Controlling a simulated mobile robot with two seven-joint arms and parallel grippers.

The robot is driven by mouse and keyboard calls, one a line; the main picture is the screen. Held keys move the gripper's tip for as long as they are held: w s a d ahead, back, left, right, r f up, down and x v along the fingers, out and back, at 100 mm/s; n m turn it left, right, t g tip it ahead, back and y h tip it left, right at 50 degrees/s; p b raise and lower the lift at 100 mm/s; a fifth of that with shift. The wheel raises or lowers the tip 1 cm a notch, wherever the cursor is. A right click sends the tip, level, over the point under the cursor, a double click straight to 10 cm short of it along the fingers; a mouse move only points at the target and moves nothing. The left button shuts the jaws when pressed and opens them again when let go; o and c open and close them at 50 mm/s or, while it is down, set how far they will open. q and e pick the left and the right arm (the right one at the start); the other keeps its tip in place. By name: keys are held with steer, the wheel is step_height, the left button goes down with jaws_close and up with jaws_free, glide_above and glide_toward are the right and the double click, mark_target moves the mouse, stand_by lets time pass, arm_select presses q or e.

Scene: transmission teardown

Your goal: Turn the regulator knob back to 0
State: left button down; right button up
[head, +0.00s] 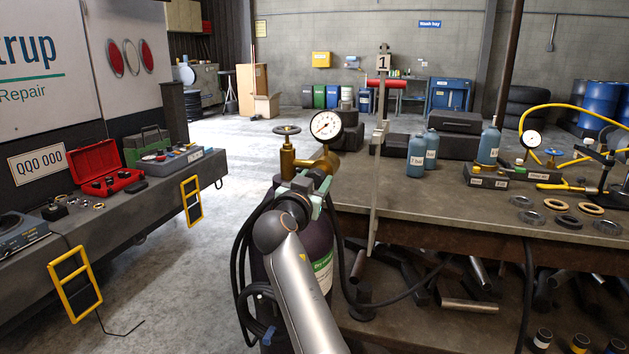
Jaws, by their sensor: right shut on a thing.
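A dark gas cylinder (318,232) with a green and white label stands beside the workbench. My right gripper (319,182) reaches up from the bottom and is shut at the front of the regulator, on the regulator knob. The knob is mostly hidden by the gripper, so its setting cannot be read. My left gripper is not in view.
A black hose (241,270) loops along the cylinder's left side. The workbench (430,190) on the right holds blue bottles (416,156), a second gauge (531,139) and metal rings. A numbered upright post (380,130) stands close right of the regulator. Open floor (230,210) lies left.

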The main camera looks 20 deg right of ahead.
jaws_close()
